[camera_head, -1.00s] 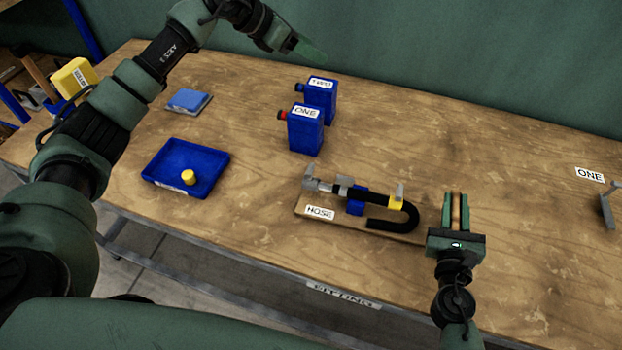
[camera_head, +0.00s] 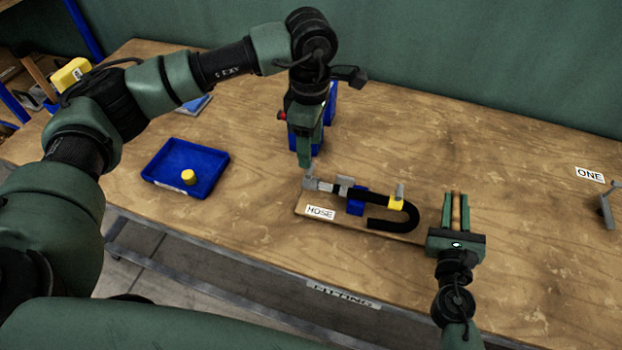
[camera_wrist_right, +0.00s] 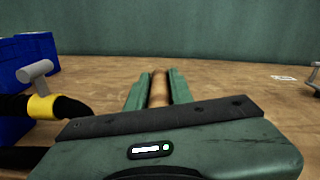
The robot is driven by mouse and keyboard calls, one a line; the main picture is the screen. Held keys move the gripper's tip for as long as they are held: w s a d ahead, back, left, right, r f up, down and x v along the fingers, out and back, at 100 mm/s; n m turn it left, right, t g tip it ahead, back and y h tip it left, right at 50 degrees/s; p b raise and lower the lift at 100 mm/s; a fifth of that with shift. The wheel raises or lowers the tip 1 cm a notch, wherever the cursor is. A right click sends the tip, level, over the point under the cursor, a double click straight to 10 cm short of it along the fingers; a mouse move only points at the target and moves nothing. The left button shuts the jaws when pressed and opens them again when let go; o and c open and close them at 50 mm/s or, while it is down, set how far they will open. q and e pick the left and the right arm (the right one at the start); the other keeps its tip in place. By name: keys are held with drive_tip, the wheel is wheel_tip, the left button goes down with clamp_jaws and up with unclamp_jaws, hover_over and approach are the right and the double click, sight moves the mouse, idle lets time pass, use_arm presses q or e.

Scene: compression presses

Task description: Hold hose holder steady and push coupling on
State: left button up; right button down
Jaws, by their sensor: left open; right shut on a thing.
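The hose holder, a wooden board (camera_head: 299,211) labelled HOSE, lies on the table with a blue block (camera_head: 355,207) on it. A black hose (camera_head: 414,221) bends in a U there and has a yellow band (camera_head: 396,203), also seen in the right wrist view (camera_wrist_right: 42,107). The grey metal coupling (camera_head: 318,185) is at the hose's left end. My left gripper (camera_head: 305,163) points down just above and behind the coupling, open, its fingers seen edge-on. My right gripper (camera_head: 455,210), right of the board, is shut on a brown rod-like thing (camera_wrist_right: 159,88).
A blue tray (camera_head: 215,157) with a yellow cylinder (camera_head: 188,177) stands to the left. Blue containers (camera_head: 330,105) stand behind my left gripper, partly hidden. A grey bracket (camera_head: 607,208) and a ONE label (camera_head: 590,174) are at the far right. The table's right side is mostly clear.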

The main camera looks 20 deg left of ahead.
sight(311, 178)
use_arm(q)
wheel_tip(311, 178, down, 8)
drive_tip(key=shift+f, duration=0.15)
idle(0.3)
clamp_jaws()
